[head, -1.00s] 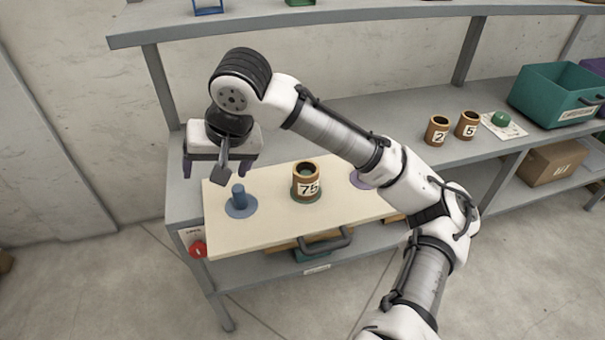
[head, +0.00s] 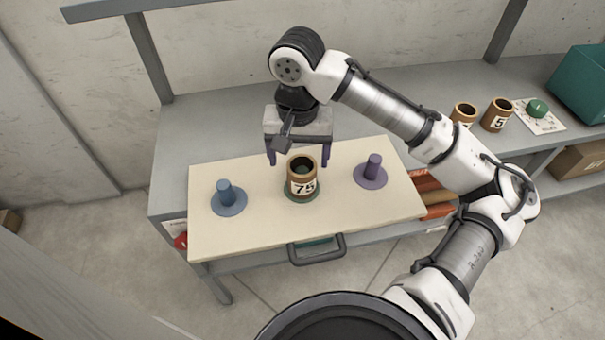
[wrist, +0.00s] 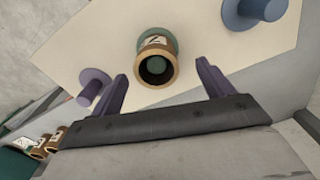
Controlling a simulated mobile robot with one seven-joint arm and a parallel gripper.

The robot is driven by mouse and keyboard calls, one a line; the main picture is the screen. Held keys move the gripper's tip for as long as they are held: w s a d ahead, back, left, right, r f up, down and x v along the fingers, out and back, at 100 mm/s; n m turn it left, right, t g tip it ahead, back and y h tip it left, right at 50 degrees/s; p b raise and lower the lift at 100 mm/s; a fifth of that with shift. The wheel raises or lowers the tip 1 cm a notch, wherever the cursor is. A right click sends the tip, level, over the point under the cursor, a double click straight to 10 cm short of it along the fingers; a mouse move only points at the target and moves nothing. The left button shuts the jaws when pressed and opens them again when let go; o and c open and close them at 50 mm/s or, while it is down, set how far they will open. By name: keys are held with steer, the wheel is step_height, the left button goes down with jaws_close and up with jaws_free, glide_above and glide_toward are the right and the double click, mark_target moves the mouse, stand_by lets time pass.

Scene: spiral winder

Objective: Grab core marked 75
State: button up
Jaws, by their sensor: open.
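The core marked 75 (head: 301,185) is a brown cylinder with a white label, standing upright on a green base on the cream board (head: 255,235). A green peg top shows inside its hole. My gripper (head: 298,164) is open and empty, behind and above the core in the head view. In the wrist view the core (wrist: 156,62) lies beyond the fingertips, between the two purple fingers of my gripper (wrist: 160,72) in the picture. I cannot tell the exact gap between the fingers and the core.
A blue peg (head: 227,194) stands left of the core and a purple peg (head: 372,168) right of it. Other cores, one marked 5 (head: 497,115), stand on the grey bench at right, near a green knob (head: 537,108) and a teal bin (head: 583,85). A handle (head: 317,250) sticks out in front.

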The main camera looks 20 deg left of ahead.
mark_target(302, 169)
steer(key=shift+w+d+f+p, duration=0.1)
steer(key=shift+w+f+p, duration=0.05)
steer(key=shift+f, duration=1.05)
steer(key=shift+w+d+f+p, duration=0.1)
steer(key=shift+w+f+p, duration=0.05)
steer(key=shift+f, duration=1)
steer(key=shift+w+f+p, duration=0.15)
steer(key=shift+f, duration=1.05)
steer(key=c, duration=1.1)
